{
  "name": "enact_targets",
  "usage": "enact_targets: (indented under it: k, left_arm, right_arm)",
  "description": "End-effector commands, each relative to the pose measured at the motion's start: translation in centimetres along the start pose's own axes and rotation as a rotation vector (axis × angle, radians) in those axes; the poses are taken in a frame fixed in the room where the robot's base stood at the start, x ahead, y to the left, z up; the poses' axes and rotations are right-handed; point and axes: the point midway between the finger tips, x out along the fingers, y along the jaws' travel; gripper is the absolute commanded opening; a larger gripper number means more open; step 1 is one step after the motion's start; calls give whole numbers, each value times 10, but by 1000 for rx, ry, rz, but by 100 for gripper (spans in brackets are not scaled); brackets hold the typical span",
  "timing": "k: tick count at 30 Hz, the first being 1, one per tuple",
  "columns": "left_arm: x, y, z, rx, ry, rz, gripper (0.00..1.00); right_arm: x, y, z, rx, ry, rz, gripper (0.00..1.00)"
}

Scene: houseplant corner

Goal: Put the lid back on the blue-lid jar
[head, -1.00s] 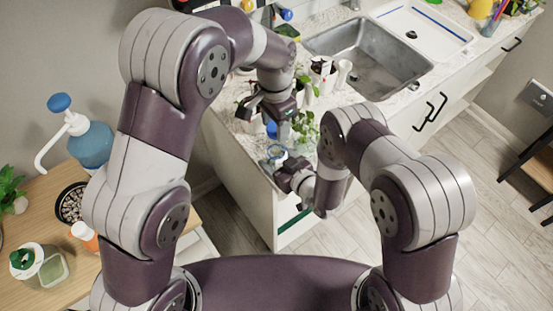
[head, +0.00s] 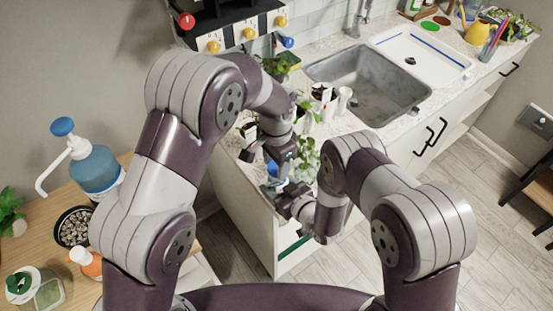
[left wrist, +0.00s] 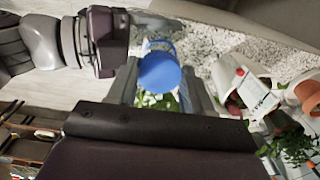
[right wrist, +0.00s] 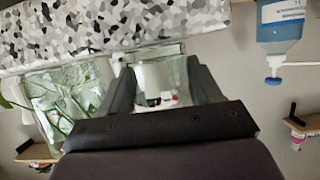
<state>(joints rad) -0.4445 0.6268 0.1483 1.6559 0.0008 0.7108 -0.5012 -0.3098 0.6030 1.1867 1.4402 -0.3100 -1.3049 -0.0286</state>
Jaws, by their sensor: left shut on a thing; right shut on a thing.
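My left gripper (head: 277,164) is shut on the blue lid (left wrist: 160,71), which sits between its fingertips in the left wrist view. The lid also shows as a small blue patch in the head view (head: 272,169). My right gripper (head: 287,199) is shut on the clear glass jar (right wrist: 160,72), which stands between its fingers in the right wrist view. In the left wrist view the jar's pale blue rim (left wrist: 158,45) peeks out past the lid. The lid is over or very near the jar's mouth; I cannot tell whether they touch.
A glass vessel with plant stems (right wrist: 62,100) stands beside the jar. Potted plants and white pots (head: 322,97) crowd the counter behind my grippers. The sink (head: 368,85) is further right. A blue pump bottle (head: 93,168) is on the wooden table at left.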

Motion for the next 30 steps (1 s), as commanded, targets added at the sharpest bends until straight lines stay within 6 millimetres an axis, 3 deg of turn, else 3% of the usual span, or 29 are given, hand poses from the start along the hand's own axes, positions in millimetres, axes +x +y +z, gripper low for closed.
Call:
enact_targets:
  k: [14, 30]
  left_arm:
    - [0, 0, 0, 0, 1, 0, 23]
    - [18, 0, 0, 1, 2, -1, 23]
  right_arm:
    - [0, 0, 0, 0, 0, 0, 9]
    - [0, 0, 0, 0, 0, 0, 9]
